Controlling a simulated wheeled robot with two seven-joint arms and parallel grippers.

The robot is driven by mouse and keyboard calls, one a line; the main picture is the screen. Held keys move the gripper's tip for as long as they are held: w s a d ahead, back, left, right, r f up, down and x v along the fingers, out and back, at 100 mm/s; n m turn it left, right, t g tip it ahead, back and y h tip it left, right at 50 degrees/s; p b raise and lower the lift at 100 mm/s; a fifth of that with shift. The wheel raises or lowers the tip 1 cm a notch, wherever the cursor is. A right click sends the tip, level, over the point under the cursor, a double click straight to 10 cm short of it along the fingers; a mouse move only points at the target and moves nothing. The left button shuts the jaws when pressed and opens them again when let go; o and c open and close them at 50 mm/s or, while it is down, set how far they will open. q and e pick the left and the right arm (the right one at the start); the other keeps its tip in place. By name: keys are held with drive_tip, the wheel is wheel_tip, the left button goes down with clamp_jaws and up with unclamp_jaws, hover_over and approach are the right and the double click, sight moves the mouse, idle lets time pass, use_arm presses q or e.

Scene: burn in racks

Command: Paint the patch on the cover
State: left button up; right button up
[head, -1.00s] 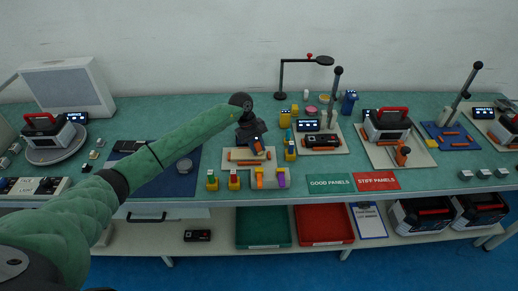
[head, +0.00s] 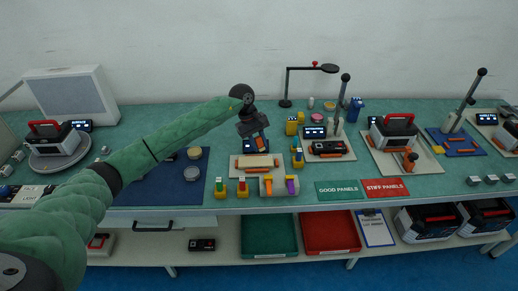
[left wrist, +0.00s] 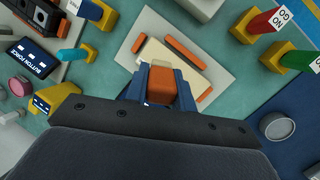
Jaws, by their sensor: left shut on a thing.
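My left gripper (head: 260,146) is shut on a small orange block-like thing, which shows between its blue fingers in the left wrist view (left wrist: 161,86). The gripper is above the pale fixture plate (head: 236,174). On that plate lies a flat cream cover (head: 250,159) with orange bars along its edges; the cover also shows in the left wrist view (left wrist: 157,53), partly hidden by the gripper. I cannot make out a patch on it. In front, a small holder carries an orange piece (head: 268,184) and a purple piece (head: 291,184). My right gripper is not in view.
A yellow post with a green top (head: 220,186) and one with a red top (head: 242,186) stand left of the holder. A press (head: 341,103) and lamp (head: 326,68) stand behind right. A blue mat (head: 165,192) with a jar (head: 192,172) is to the left.

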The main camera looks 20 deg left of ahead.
use_arm(q)
drive_tip(key=shift+r, duration=0.95)
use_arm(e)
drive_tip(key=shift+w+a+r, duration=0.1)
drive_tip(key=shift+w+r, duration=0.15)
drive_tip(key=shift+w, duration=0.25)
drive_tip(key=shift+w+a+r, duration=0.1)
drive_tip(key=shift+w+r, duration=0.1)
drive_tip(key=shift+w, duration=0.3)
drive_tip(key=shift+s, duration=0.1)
use_arm(q)
drive_tip(key=shift+f+b, duration=0.2)
drive_tip(key=shift+b, duration=0.15)
drive_tip(key=shift+a+f+b, duration=0.1)
drive_tip(key=shift+f+b, duration=0.1)
drive_tip(key=shift+b, duration=0.1)
drive_tip(key=shift+f+b, duration=0.1)
drive_tip(key=shift+b, duration=0.2)
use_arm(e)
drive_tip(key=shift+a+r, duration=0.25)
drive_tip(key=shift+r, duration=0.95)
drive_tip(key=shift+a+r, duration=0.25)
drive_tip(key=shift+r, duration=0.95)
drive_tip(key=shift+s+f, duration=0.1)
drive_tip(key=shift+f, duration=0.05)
